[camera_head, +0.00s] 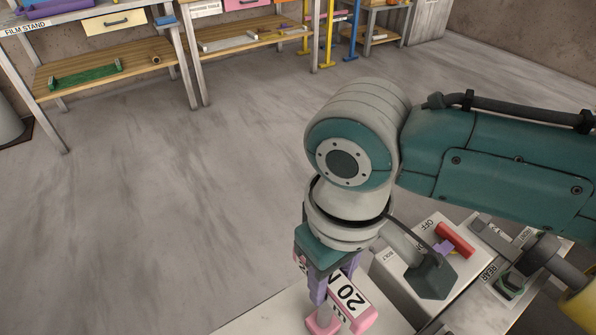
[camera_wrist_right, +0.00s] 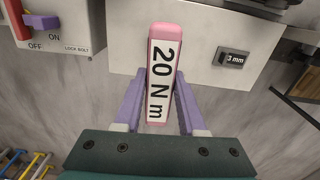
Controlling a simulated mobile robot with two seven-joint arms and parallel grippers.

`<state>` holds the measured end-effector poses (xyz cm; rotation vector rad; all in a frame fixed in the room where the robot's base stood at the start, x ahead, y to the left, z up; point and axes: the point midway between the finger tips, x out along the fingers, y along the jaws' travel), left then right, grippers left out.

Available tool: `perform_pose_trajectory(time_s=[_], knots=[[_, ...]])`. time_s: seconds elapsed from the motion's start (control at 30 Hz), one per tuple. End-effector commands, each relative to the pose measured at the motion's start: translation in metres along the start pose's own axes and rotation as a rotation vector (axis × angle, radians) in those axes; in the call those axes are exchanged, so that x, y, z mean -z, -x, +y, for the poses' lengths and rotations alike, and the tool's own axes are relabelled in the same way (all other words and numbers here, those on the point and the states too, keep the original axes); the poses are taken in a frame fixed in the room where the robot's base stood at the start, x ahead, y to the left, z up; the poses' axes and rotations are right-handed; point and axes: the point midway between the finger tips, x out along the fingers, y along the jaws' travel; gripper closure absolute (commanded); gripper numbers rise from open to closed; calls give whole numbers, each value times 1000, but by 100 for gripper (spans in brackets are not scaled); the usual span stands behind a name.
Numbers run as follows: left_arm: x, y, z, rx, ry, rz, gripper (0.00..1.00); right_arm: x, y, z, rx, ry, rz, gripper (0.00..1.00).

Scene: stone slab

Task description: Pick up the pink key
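The pink key (camera_wrist_right: 162,75) is a pink bar with a white "20 N m" label. In the wrist view it lies between the two purple fingers of my right gripper (camera_wrist_right: 161,95), running lengthwise away from the palm. I cannot tell whether the fingers press on it. In the head view the key's labelled bar (camera_head: 350,300) shows at the bottom, beside the purple fingers of my right gripper (camera_head: 333,277), with a grey shaft and another pink part below it. My left gripper is not in view.
A grey box (camera_head: 415,265) with a red-and-purple ON/OFF lock bolt switch (camera_head: 452,242) stands right of the gripper. A "3 mm" plate (camera_wrist_right: 234,59) shows in the wrist view. Shelves (camera_head: 110,65) stand far back. Open floor (camera_head: 180,200) lies to the left.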

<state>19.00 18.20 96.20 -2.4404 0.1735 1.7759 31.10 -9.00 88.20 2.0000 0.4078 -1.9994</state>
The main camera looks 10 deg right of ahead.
Motion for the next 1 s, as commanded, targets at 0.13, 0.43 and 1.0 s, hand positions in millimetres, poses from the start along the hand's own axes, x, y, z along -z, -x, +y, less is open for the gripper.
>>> perform_pose_trajectory(time_s=[0.13,0.43,1.0], knots=[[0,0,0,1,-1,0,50,0,0,0,0,0,0,78],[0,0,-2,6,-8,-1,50,0,0,0,-1,0,0,100],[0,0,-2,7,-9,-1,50,0,0,0,-1,0,0,100]])
